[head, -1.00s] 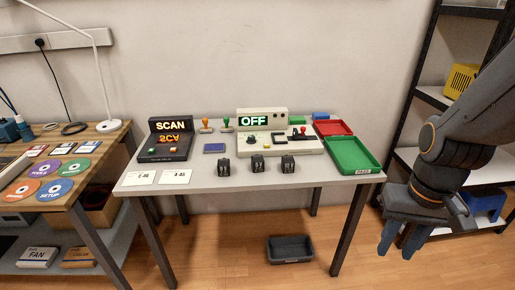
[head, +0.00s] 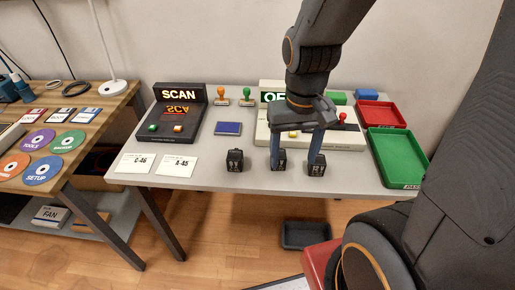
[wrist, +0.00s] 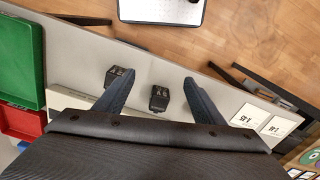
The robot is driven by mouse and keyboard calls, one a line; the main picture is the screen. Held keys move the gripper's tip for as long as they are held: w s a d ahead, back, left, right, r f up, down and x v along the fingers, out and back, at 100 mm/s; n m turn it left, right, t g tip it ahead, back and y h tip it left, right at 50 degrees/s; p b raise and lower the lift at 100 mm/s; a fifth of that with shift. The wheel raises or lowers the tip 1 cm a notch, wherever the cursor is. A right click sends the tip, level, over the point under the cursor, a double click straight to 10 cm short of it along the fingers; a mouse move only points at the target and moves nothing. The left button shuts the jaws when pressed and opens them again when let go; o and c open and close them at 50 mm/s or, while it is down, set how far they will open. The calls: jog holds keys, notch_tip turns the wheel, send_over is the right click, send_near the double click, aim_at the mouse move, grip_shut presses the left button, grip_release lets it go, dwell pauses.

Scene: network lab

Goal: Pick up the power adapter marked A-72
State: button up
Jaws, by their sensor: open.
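Three small black power adapters stand in a row near the table's front edge: left (head: 235,160), middle (head: 279,161) and right (head: 316,170). Their markings are too small to read, so I cannot tell which is A-72. My gripper (head: 297,163) is open and points down over the middle and right ones, empty. In the wrist view, one adapter (wrist: 159,98) shows between the fingers of my gripper (wrist: 159,76) and another (wrist: 117,76) shows by the left finger. The third is not visible there.
A scanner (head: 172,116) with a lit SCAN sign stands left. Two white cards (head: 135,163) lie at the front left. A switch panel (head: 345,137) is behind the gripper. Red (head: 382,113) and green (head: 398,155) trays are right. A dark bin (head: 305,235) is on the floor.

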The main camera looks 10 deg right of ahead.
aim_at(282, 160)
jog(key=w+m+p, duration=0.2)
jog(key=m, duration=0.3)
jog(key=w+m+p, duration=0.3)
jog(key=m, duration=0.2)
jog(key=w+m+p, duration=0.2)
jog(key=m, duration=0.3)
jog(key=shift+w+a+f, duration=0.1)
jog(key=shift+w, duration=0.2)
jog(key=m, duration=0.1)
jog(key=w+m+p, duration=0.1)
jog(key=f+m+p, duration=0.1)
jog(key=m, duration=0.1)
jog(key=shift+w, duration=0.25)
jog(key=shift+f+m, duration=0.3)
jog(key=shift+f, duration=0.15)
jog(key=shift+w+f+p, duration=0.1)
jog(key=shift+f+p, duration=1.15)
jog(key=shift+f, duration=2.35)
jog(key=c, duration=1.2)
